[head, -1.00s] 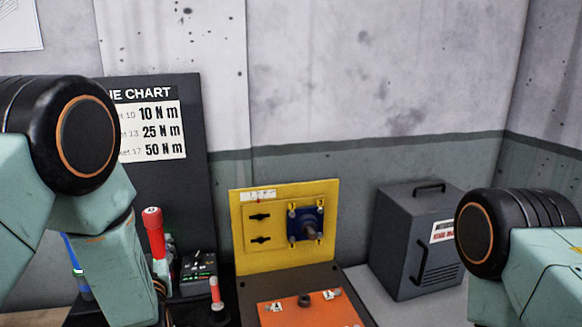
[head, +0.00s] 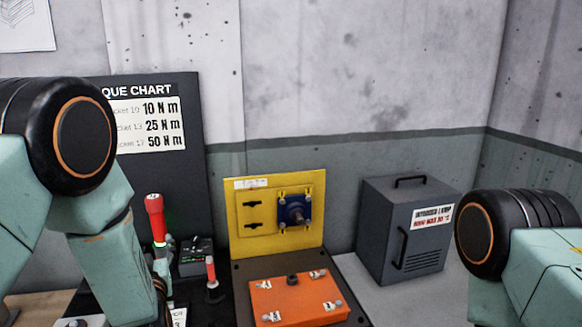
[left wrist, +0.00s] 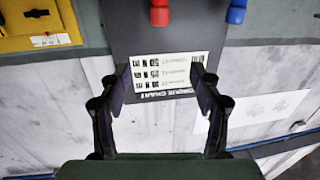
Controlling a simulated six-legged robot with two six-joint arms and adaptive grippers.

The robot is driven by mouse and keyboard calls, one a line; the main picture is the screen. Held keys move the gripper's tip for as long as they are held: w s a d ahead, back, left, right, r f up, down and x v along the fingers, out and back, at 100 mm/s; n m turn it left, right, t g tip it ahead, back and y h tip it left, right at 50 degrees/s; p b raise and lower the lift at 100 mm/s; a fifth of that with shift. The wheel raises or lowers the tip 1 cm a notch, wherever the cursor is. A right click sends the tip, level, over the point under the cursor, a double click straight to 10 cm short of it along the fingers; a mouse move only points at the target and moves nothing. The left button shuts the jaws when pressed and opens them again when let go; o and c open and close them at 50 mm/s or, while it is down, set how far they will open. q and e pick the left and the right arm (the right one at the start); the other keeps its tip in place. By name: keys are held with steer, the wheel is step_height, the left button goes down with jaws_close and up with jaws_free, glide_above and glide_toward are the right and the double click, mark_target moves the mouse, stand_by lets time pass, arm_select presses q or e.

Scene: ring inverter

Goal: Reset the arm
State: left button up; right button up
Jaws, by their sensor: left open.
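My left arm (head: 105,250) comes in from the left in the head view, bent downward, and largely hides its own gripper there. In the left wrist view my left gripper (left wrist: 160,75) is open, its two dark fingers spread apart with nothing between them. The torque chart (left wrist: 165,72) shows upside down behind the fingers, some way off. My right arm (head: 530,250) shows at the right edge of the head view, and its gripper is out of view.
A red-handled tool (head: 155,218) and a smaller red-handled one (head: 211,268) stand left of the yellow panel (head: 240,215), which carries a blue part (head: 290,213). An orange box (head: 280,305) lies before the panel. A grey case (head: 385,240) stands right. Bare bench lies between panel and case.

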arm_select(q)
steer(key=s+d+f+m+g+h+b, duration=0.1)
steer(key=s+d+f+g+h+b, duration=0.15)
steer(key=s+f, duration=0.4)
steer(key=s+d+f+m+g+h+b, duration=0.1)
steer(key=s+f+g, duration=0.25)
steer(key=f, duration=0.65)
steer(key=s+d+f+m+g+h+b, duration=0.1)
steer(key=s+f+g+h+b, duration=0.1)
steer(key=s+f, duration=0.45)
steer(key=s+d+f+g+b, duration=0.1)
steer(key=s+f+g+b, duration=0.3)
steer(key=s+f, duration=0.6)
steer(key=s+d+f+m+g+h+b, duration=0.1)
steer(key=s+f+g+b, duration=0.3)
steer(key=s+f, duration=0.7)
steer(key=s+b, duration=0.2)
steer(key=s, duration=0.2)
steer(key=shift+s+d+b, duration=0.25)
steer(key=shift+d+b, duration=0.05)
steer(key=shift+b, duration=0.05)
steer(key=shift+h, duration=0.25)
